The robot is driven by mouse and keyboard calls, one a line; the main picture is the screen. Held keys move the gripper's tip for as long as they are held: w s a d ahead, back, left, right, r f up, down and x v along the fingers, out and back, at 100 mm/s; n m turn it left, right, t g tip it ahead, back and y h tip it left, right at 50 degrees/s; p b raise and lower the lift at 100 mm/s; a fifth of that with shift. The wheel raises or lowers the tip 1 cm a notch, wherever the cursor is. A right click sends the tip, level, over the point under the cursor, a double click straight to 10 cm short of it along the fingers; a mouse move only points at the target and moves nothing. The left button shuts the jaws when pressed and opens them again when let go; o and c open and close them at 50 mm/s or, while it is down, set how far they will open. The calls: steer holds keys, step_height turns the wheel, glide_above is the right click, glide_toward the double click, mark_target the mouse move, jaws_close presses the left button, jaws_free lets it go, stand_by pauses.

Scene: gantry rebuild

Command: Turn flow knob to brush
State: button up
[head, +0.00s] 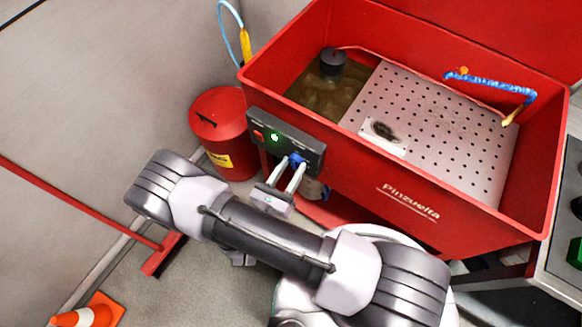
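A black control panel (262,118) is on the front left of the red parts washer. It carries a red switch (258,135), a lit green button (275,137) and a blue knob (297,158) at its right end. I take the blue knob to be the flow knob; its marks are too small to read. My gripper (292,165) is at the panel, with its two pale fingers apart and their tips at the blue knob. Part of the knob shows between the tips. I cannot tell whether the fingers press on it. A brush is not clearly visible.
The red washer basin (400,187) holds a perforated tray (432,112) and murky liquid. A blue hose (490,84) lies over the tray. A red can (221,130) stands left of the panel. An orange cone (95,312) is at lower left.

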jaws_close()
steer(key=m, duration=0.5)
steer(key=shift+m, duration=0.4)
steer(key=m+h+b, duration=0.1)
steer(key=m, duration=0.4)
steer(key=shift+a+f+m, duration=0.1)
steer(key=shift+m, duration=0.3)
steer(key=m, duration=0.6)
steer(key=shift+w+m+h, duration=0.1)
steer(key=shift+m+h, duration=0.3)
steer(key=m, duration=0.6)
steer(key=shift+a+m+g, duration=0.1)
steer(key=shift+m+g, duration=0.2)
steer(key=shift+m, duration=0.1)
